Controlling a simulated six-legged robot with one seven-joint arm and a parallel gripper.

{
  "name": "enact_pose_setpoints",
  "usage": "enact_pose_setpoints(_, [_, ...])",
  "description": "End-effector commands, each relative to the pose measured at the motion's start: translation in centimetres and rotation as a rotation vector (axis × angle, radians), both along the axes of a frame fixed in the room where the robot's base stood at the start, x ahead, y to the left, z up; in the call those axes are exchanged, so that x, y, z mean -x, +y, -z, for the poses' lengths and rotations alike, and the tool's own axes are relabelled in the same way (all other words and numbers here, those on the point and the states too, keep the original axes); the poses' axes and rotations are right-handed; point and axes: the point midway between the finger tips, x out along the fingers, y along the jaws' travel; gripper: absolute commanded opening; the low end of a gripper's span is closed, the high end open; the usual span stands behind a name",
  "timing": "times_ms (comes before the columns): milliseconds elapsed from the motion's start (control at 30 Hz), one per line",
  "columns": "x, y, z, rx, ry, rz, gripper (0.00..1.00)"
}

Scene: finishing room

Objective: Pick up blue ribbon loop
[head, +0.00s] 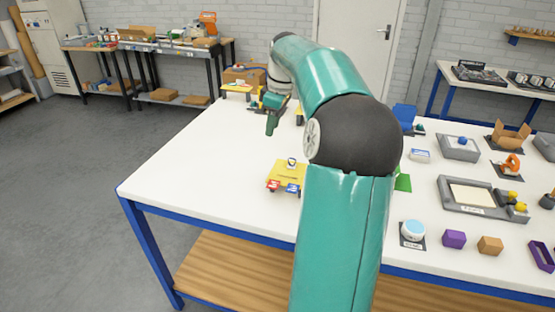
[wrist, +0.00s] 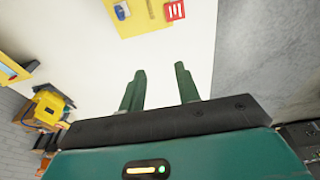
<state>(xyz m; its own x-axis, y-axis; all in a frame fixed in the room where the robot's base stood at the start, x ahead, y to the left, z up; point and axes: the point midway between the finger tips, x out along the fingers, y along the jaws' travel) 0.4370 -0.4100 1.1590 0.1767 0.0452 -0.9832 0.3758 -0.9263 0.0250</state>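I cannot pick out a blue ribbon loop for certain. A small blue thing (head: 462,141) sits in a grey tray (head: 455,153) at the right of the table in the head view; its shape is too small to tell. My gripper (head: 271,124) hangs over the table's far left part, beyond the yellow board (head: 287,174). In the wrist view my gripper (wrist: 161,82) has its two green fingers well apart, with only bare white tabletop between them. My arm hides the middle of the table.
An orange loop (head: 512,163), a purple block (head: 453,239) and a purple frame (head: 541,254) stand at right. The table's left front is clear.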

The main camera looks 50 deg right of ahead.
Motion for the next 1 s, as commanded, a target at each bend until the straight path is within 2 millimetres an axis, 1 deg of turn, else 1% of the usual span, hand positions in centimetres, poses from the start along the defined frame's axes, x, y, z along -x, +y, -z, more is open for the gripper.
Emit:
enact_pose_setpoints(33, [1.4,-3.1,0.4,-0.022,-0.018,0.004,0.33])
enact_pose_setpoints(100, [2.9,-6.0,0.7,-0.040,-0.041,-0.006,0.33])
enact_pose_setpoints(200, [4.5,-8.5,1.0,-0.054,-0.063,-0.016,0.33])
enact_pose_setpoints(267, [5.0,-9.2,1.2,-0.060,-0.070,-0.021,0.33])
enact_pose_setpoints(367, [5.0,-9.5,2.1,-0.062,-0.072,-0.023,0.33])
enact_pose_setpoints(700, [3.1,-8.6,8.1,-0.061,-0.071,-0.024,0.33])
enact_pose_setpoints(800, [2.7,-8.5,9.1,-0.061,-0.072,-0.024,0.33])
enact_pose_setpoints(1000, [2.3,-8.4,10.3,-0.061,-0.071,-0.023,0.33])
